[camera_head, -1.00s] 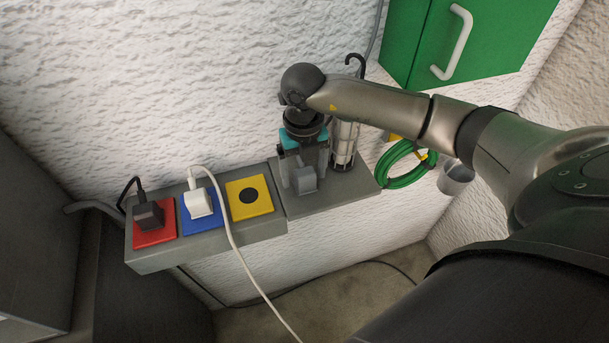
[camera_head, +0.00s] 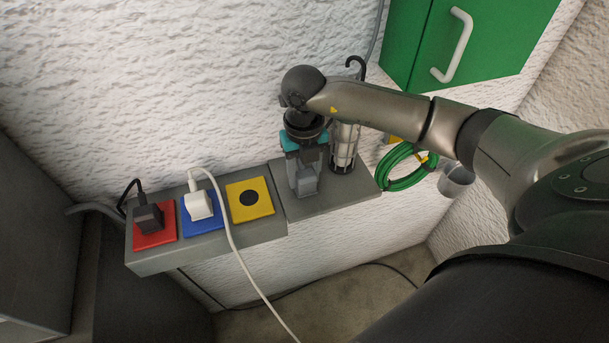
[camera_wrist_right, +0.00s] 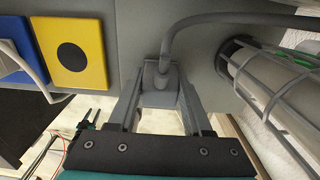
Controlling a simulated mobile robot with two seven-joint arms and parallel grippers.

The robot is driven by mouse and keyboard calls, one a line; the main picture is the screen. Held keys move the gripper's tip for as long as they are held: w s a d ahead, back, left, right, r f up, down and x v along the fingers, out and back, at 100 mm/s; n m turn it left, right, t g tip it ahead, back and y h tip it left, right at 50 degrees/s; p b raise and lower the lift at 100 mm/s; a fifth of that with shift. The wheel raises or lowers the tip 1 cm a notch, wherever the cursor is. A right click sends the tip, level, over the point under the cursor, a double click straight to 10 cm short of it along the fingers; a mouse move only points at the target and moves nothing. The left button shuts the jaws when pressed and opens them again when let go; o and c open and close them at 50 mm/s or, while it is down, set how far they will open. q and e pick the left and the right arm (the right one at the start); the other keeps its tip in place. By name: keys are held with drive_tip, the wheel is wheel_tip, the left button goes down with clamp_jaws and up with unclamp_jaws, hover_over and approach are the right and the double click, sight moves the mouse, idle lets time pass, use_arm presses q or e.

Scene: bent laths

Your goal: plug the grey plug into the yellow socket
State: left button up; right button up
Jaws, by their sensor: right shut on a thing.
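The grey plug (camera_head: 307,184) is on the grey ledge to the right of the yellow socket, and its dark cable shows in the right wrist view. My right gripper (camera_head: 304,178) points down at it with its fingers shut on the plug's sides. In the right wrist view the plug (camera_wrist_right: 160,88) sits between the two fingers (camera_wrist_right: 161,98). The yellow socket (camera_head: 262,207), a square plate with a round dark centre, is empty, to the left of the gripper. It also shows in the right wrist view (camera_wrist_right: 90,72).
A red socket (camera_head: 154,239) holds a dark plug and a blue socket (camera_head: 203,223) a white plug, whose white cable (camera_head: 237,248) hangs down past the yellow plate. A green cable coil (camera_head: 396,183) hangs to the right.

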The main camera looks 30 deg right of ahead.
sight(304, 170)
drive_tip(key=shift+s+r, duration=0.2)
drive_tip(key=shift+r, duration=0.25)
wheel_tip(304, 170, up, 6)
drive_tip(key=shift+w+r+b, duration=0.1)
drive_tip(key=shift+b, duration=0.35)
drive_tip(key=s+a+p, duration=0.2)
drive_tip(key=s+p, duration=0.1)
drive_tip(key=s, duration=0.6)
drive_tip(key=s+a+p, duration=0.2)
drive_tip(key=s+p, duration=0.2)
drive_tip(key=s, duration=0.6)
drive_tip(key=shift+s+a, duration=0.15)
drive_tip(key=shift+a, duration=0.2)
